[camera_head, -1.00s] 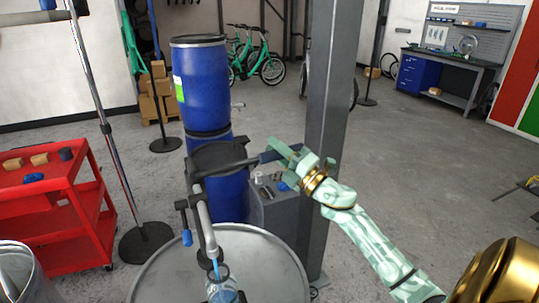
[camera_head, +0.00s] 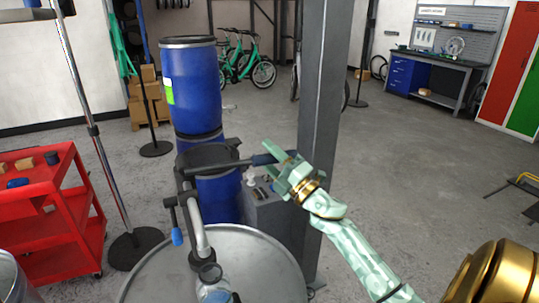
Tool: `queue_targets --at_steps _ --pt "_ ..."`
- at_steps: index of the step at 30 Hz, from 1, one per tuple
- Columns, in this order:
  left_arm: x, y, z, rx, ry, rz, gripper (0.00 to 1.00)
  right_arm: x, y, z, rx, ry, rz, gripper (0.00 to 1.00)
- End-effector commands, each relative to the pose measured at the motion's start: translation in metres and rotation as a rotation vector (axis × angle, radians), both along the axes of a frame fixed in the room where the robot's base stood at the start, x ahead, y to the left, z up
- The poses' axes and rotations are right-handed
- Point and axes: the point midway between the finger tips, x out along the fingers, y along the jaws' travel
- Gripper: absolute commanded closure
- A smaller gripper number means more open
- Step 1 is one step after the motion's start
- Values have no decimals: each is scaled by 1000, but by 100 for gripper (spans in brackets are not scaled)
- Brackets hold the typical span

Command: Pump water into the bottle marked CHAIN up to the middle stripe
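The hand pump (camera_head: 205,157) stands at the drum, with its lever reaching right to a dark blue grip (camera_head: 263,158). My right gripper (camera_head: 284,172) is at that grip and appears shut on it. The pump's grey spout (camera_head: 201,238) bends down over the drum lid. A clear bluish bottle (camera_head: 214,293) stands on the lid below the spout, cut off by the lower picture edge. Its label, stripes and water level cannot be read. My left gripper is not in view.
The grey round drum lid (camera_head: 160,280) fills the lower middle. A grey steel post (camera_head: 324,120) stands close behind my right gripper. Stacked blue barrels (camera_head: 190,90) stand behind the pump, a red cart (camera_head: 45,215) at left. Open floor lies at right.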

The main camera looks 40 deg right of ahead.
Motion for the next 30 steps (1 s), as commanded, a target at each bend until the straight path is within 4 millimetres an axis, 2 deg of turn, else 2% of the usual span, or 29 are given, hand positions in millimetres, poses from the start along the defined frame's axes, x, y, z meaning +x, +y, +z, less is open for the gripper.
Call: queue_targets --at_steps 7,11,14,24,30 --pt "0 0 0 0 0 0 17 -1 -1 2 -4 -5 -2 53" --pt "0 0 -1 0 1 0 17 -12 -2 -4 -2 -3 -2 53" --pt "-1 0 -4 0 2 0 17 -30 -5 -14 -2 -1 -2 53" --pt "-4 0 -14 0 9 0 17 -111 -16 -54 -1 2 -4 53" --pt "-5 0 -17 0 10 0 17 -139 -20 -65 -1 -1 -2 53"
